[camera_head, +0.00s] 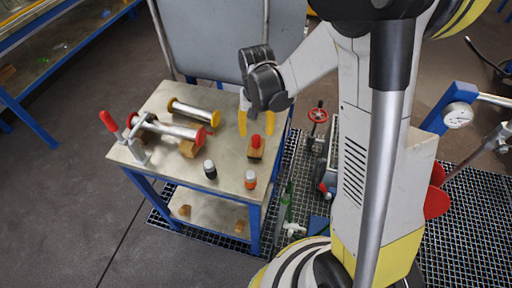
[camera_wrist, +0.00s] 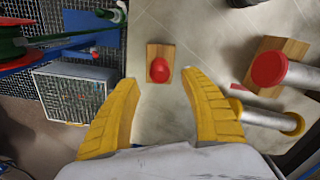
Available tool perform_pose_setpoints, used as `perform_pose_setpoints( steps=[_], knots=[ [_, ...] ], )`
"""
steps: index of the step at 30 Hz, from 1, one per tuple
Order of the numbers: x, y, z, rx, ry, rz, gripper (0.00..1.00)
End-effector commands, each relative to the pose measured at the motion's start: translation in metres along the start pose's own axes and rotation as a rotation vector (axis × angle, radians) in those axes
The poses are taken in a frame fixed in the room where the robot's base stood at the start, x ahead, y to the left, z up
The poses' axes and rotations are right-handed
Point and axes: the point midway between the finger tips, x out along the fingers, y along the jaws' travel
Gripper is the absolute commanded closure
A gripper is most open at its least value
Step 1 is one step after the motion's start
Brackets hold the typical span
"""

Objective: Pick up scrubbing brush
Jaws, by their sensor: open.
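The likely scrubbing brush, a small wooden block with a red knob on top, stands on the metal table top near its right edge in the head view (camera_head: 256,152). In the wrist view the brush (camera_wrist: 152,50) lies just beyond the fingertips, centred between them. My gripper (camera_head: 256,125) is open and empty, its yellow fingers pointing down above and slightly behind the brush. In the wrist view the gripper (camera_wrist: 159,79) shows both fingers spread wider than the block. The bristles are not visible.
A red-ended cylinder (camera_head: 172,129) and a yellow-ended cylinder (camera_head: 195,112) lie left on the table (camera_head: 160,167). A red-handled clamp (camera_head: 125,135) stands at the left edge. A dark bottle (camera_head: 210,170) and an orange bottle (camera_head: 250,180) stand in front. A grey panel (camera_head: 235,40) rises behind.

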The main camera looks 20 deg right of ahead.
Motion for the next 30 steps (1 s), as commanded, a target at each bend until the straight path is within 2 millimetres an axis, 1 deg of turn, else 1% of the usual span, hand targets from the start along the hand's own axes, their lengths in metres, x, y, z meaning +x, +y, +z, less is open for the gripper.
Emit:
perform_pose_setpoints(
  steps=[3,7,10,15,16,17,18,21,30],
  knots=[
    [0.020,-0.001,0.004,0.000,0.000,0.000,0.47],
    [0.041,-0.001,0.006,0.000,0.000,0.000,0.47],
    [0.047,-0.001,0.006,0.000,0.000,0.000,0.47],
    [0.045,-0.001,0.006,0.000,0.000,0.000,0.47],
    [0.045,-0.001,0.006,0.000,0.000,0.000,0.51],
    [0.045,-0.001,0.006,0.000,0.000,0.000,0.61],
    [0.045,-0.001,0.006,0.000,0.000,0.000,0.73],
    [0.045,-0.001,0.006,0.000,0.000,0.000,1.00],
    [0.045,-0.001,0.007,0.000,0.000,0.000,1.00]
  ],
)
